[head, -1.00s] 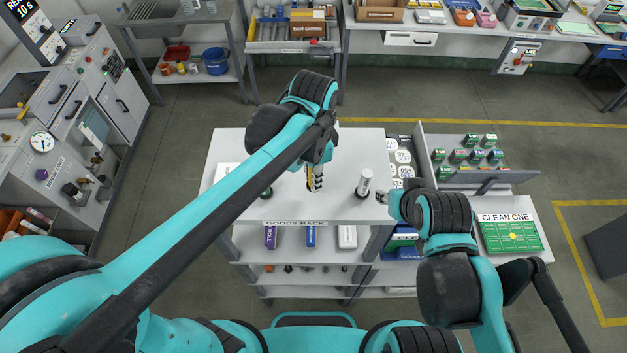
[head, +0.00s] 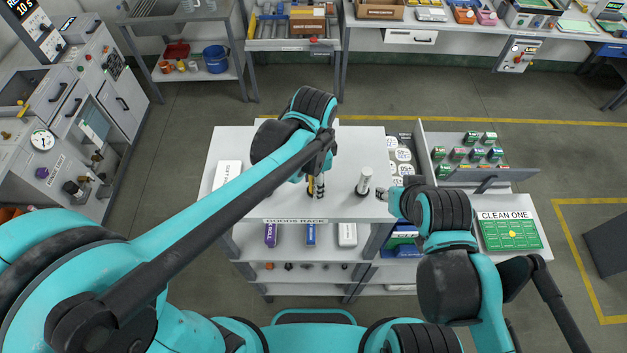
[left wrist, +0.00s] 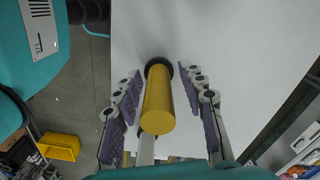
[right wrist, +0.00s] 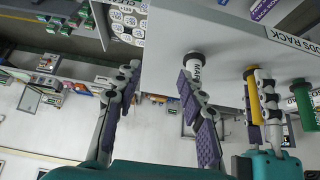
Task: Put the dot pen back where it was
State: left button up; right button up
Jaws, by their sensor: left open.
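A yellow cylinder (left wrist: 158,107) with a dark base, the likely dot pen, stands upright on the goods rack's white top (head: 345,145). It also shows in the right wrist view (right wrist: 252,100); I see no readable label on it. My left gripper (head: 316,190) is open, and in the left wrist view its fingers stand on either side of the cylinder, with gaps visible. My right gripper (head: 382,195) is at the rack's right edge. In the right wrist view (right wrist: 160,75) its fingers are spread, with nothing between them.
A white cylinder (head: 364,181) with a dark base stands to the right of the left gripper. A green cylinder (right wrist: 303,105) shows in the right wrist view.

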pick_arm(q)
jog(key=shift+r, duration=0.5)
pick_arm(e)
jog(key=shift+r, duration=0.15)
pick_arm(q)
notch_tip(320, 180, up, 11)
jog(key=shift+r+b, duration=0.2)
jog(key=shift+b, duration=0.2)
pick_arm(e)
jog(key=shift+f, duration=0.5)
